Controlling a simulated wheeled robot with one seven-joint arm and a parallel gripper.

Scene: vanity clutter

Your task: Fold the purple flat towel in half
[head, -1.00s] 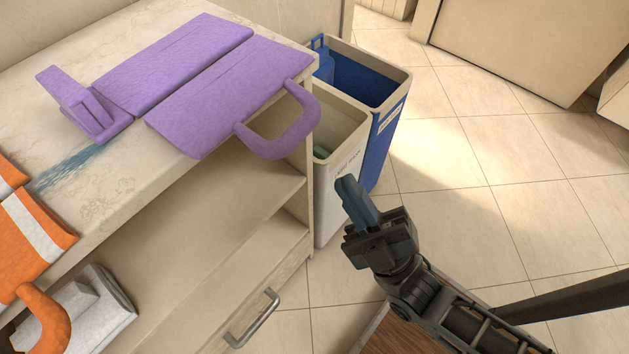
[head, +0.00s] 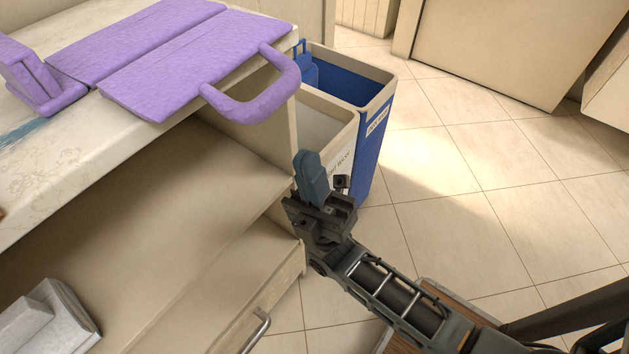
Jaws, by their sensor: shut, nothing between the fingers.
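The purple towel (head: 195,62) lies flat on the vanity top, with a seam line running across its middle. A purple loop handle (head: 258,97) on its near right side hangs over the counter's front edge. An upright purple clip-like piece (head: 38,78) stands at the towel's left end. My gripper (head: 308,160) is shut and empty, its blue-grey fingers together and pointing up. It is below and to the right of the loop, in front of the bins, touching nothing that I can make out.
The pale counter top (head: 60,150) has an open shelf below it and a drawer with a metal handle (head: 256,332). A white bin (head: 335,115) and a blue bin (head: 375,145) stand at the counter's right end. A white folded item (head: 50,320) sits at lower left. The tiled floor at right is clear.

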